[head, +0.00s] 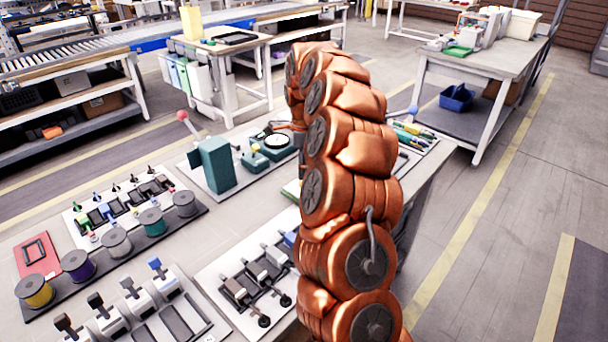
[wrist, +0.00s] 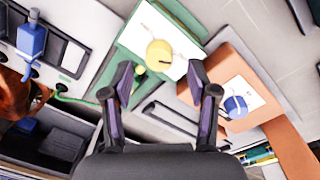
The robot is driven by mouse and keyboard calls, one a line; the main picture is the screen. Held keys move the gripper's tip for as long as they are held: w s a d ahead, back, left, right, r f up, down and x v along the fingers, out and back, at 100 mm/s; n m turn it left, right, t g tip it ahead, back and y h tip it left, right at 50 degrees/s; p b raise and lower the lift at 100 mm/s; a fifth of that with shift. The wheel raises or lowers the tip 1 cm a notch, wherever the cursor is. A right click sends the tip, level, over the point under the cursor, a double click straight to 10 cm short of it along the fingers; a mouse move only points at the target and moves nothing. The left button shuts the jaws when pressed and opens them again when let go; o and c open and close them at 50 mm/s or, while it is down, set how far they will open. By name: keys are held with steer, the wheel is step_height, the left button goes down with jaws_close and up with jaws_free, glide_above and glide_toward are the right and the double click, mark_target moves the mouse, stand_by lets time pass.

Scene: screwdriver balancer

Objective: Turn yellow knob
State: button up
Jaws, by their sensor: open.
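The yellow knob (wrist: 158,53) is a round disc on a white plate with a green frame (wrist: 128,36), in the upper middle of the wrist view. My gripper (wrist: 160,76) is open, its two dark fingers spread apart with nothing between them. In the wrist picture the knob shows just above and between the fingertips; no contact is visible, and I cannot tell the height gap. In the head view my copper-coloured arm hides the gripper and the yellow knob.
A blue knob (wrist: 236,106) on an orange box (wrist: 284,125) lies right of the gripper. A blue part (wrist: 31,40) sits at upper left. In the head view, the bench holds spools (head: 116,242), a teal block (head: 213,166) and lever fixtures (head: 125,310) left of my arm.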

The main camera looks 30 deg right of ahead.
steer(key=shift+s+a+f, duration=0.1)
steer(key=shift+f, duration=1.65)
steer(key=shift+c, duration=0.2)
jaws_close()
